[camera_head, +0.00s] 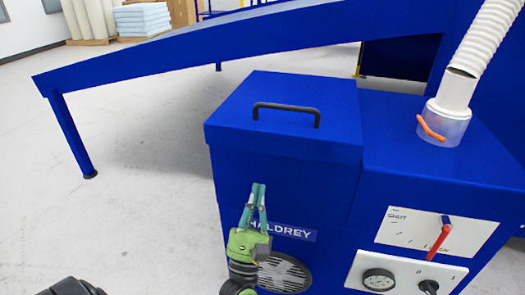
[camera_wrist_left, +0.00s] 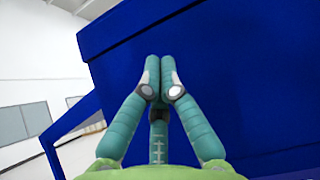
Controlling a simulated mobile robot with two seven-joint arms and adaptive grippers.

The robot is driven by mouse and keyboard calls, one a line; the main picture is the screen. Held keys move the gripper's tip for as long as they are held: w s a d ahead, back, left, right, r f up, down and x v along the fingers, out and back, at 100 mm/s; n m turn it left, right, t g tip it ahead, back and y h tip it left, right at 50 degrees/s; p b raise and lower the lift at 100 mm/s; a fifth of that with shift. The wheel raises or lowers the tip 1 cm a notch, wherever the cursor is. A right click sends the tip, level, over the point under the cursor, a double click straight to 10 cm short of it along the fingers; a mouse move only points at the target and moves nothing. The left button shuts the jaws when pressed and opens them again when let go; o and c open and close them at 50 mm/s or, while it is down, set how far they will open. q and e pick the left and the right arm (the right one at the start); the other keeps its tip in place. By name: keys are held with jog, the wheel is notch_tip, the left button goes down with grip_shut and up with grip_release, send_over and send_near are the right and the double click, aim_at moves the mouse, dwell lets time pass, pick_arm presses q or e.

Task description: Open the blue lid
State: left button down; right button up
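The blue lid (camera_head: 287,105) lies closed on top of the blue machine's box, with a black bar handle (camera_head: 286,109) across its top. My left gripper (camera_head: 259,187) is in front of the box's front face, below the lid's front edge, and points upward. In the left wrist view its teal fingers (camera_wrist_left: 160,75) are together at the tips, with nothing seen between them. The blue box front (camera_wrist_left: 230,70) fills much of that view behind the fingers. The handle does not show in the wrist view. My right gripper is not seen.
Right of the lid are a white hose (camera_head: 487,40) on a clear collar, an orange lever (camera_head: 430,128), a red lever (camera_head: 439,238) on a white plate, and a gauge panel (camera_head: 405,274). A long blue chute (camera_head: 200,50) slopes behind. Floor at left is clear.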

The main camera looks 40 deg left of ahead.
pick_arm(q)
jog(key=shift+w+a+r+p, duration=0.3)
jog(key=shift+w+r, duration=0.45)
jog(key=shift+r, duration=0.7)
jog(key=shift+w+a+r+p, duration=0.35)
jog(key=shift+w+r, duration=0.4)
jog(key=shift+r, duration=0.7)
jog(key=shift+w+a+r+p, duration=0.15)
jog(key=shift+w+r+p, duration=0.45)
jog(key=shift+r, duration=0.85)
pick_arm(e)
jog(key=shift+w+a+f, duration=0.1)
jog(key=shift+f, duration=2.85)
pick_arm(q)
jog(key=shift+w, duration=0.15)
